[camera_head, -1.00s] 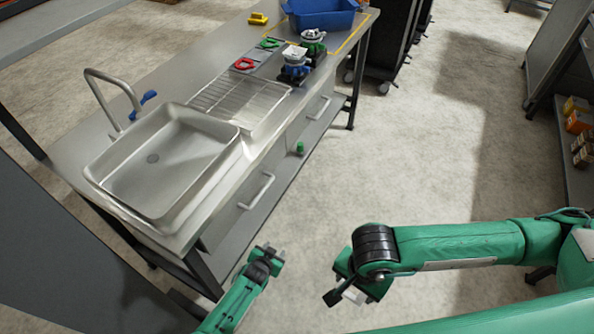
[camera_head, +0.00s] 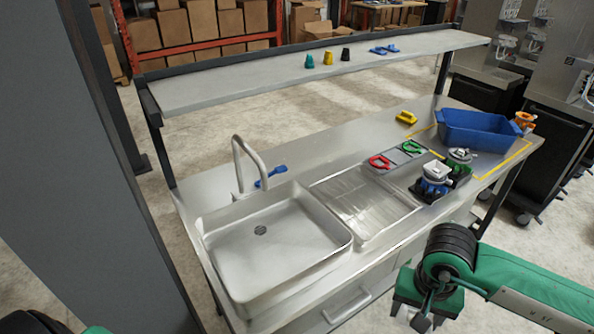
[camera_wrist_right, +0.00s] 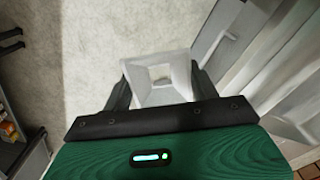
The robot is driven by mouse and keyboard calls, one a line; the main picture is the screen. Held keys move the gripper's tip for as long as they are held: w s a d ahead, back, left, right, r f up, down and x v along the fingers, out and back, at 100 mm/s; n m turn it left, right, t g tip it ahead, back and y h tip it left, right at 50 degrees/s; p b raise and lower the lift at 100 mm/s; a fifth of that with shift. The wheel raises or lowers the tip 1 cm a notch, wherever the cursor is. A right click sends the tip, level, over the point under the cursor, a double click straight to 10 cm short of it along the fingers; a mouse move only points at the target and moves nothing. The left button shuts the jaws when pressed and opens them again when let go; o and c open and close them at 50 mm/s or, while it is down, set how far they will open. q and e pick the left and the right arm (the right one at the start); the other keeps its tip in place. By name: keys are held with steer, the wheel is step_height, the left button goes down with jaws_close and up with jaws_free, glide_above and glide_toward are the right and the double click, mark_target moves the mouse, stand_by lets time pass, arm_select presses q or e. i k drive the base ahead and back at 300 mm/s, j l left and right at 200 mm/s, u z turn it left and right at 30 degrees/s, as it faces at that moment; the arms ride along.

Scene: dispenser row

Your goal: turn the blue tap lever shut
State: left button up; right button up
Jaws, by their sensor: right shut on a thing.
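The blue tap lever (camera_head: 270,176) sits beside the base of the curved metal tap (camera_head: 242,165), at the back edge of the sink basin (camera_head: 208,250). It points to the right and slightly up in the head view. Neither gripper is near it. My right gripper (camera_wrist_right: 160,92) is shut on a pale, square, hollow piece (camera_wrist_right: 153,72), seen from above in the right wrist view. In the head view this hand is at the lower right, in front of the bench. Only a dark and green bit of my left arm shows at the bottom left; its fingers are out of view.
Red and green pieces, a dispenser (camera_head: 433,180), a yellow block (camera_head: 406,117) and a blue bin (camera_head: 477,130) stand farther right. A raised shelf (camera_head: 300,72) with small cups runs behind the bench.

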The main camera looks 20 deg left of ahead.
mark_target(278, 170)
steer(key=i+l+u, duration=0.1)
steer(key=u, duration=0.35)
steer(key=i+l+u, duration=0.1)
steer(key=l+u, duration=0.5)
steer(key=u, duration=0.3)
steer(key=l+u, duration=0.15)
steer(key=l, duration=0.4)
steer(key=l+u, duration=0.2)
steer(key=l, duration=0.3)
steer(key=k+l+u, duration=0.15)
steer(key=l, duration=0.4)
steer(key=l+u, duration=0.15)
steer(key=l, duration=0.35)
